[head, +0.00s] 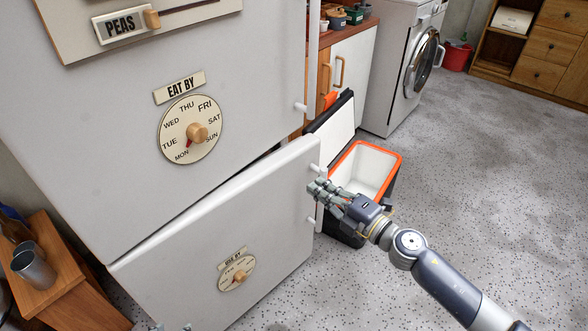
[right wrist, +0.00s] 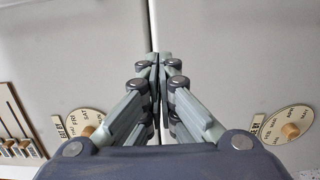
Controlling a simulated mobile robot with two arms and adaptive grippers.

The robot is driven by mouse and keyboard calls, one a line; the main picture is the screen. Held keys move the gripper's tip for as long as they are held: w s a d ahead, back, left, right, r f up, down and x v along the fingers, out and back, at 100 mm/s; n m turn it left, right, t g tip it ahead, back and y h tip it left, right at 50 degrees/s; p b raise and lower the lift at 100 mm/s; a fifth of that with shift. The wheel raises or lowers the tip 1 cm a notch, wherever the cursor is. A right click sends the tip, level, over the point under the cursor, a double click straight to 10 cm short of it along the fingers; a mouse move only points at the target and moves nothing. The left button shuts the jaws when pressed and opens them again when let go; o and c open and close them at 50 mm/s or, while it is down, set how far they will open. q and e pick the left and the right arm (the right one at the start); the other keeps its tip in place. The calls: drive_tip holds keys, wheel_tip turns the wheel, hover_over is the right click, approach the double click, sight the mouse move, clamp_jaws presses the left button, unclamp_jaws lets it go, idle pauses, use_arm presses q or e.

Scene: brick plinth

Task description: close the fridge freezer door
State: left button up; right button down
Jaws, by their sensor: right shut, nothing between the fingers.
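The white fridge freezer has an upper door (head: 110,130) with an "EAT BY" dial (head: 190,130). Its lower freezer door (head: 210,230), with a smaller dial (head: 236,274), stands ajar, with a dark gap above its top edge. My right gripper (head: 318,190) is shut and empty near the right edge of the lower door; I cannot tell whether it touches. In the right wrist view the shut fingers (right wrist: 157,60) point at the seam between the upper door (right wrist: 80,60) and lower door (right wrist: 240,60). Small tips, probably of my left gripper (head: 172,327), barely show at the bottom edge.
An open cool box (head: 382,150) with an orange rim stands on the floor just beyond the lower door's right edge. A washing machine (head: 395,80) is behind it. A wooden stand (head: 75,280) with a metal cup (head: 33,270) is at left. Floor at right is clear.

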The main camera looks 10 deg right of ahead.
sight(286, 165)
drive_tip(key=x, duration=0.8)
use_arm(q)
drive_tip(key=shift+w+d+r+t, duration=0.15)
drive_tip(key=shift+w+r+t, duration=0.15)
drive_tip(key=shift+w, duration=0.1)
use_arm(e)
drive_tip(key=shift+w+a, duration=0.4)
drive_tip(key=shift+w, duration=0.15)
use_arm(q)
drive_tip(key=shift+f, duration=0.1)
